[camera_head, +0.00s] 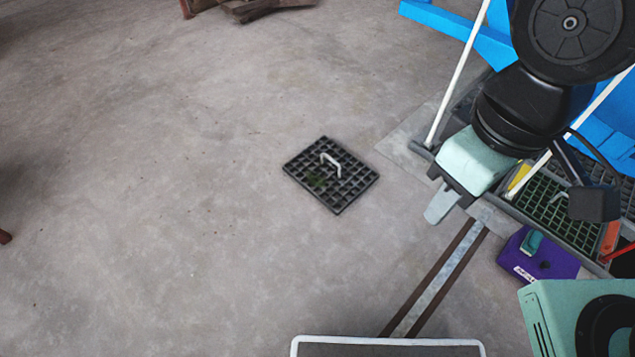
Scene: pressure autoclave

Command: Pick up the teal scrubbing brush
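A small teal object that looks like the scrubbing brush (532,241) lies on a purple mat or box (541,263) at the right; its bristles cannot be made out. My gripper (440,206) hangs above the floor, up and left of the brush in the picture and apart from it. A pale finger points down from its light teal body. The fingers overlap in this view, so I cannot tell whether they are open or shut. I see nothing held.
Grey trays with a green grid (551,212) stand behind the purple piece, close to my arm. White poles (459,72) and blue structures (465,35) rise at the upper right. A black grate (322,192) with a white handle lies on the floor. The left floor is mostly clear.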

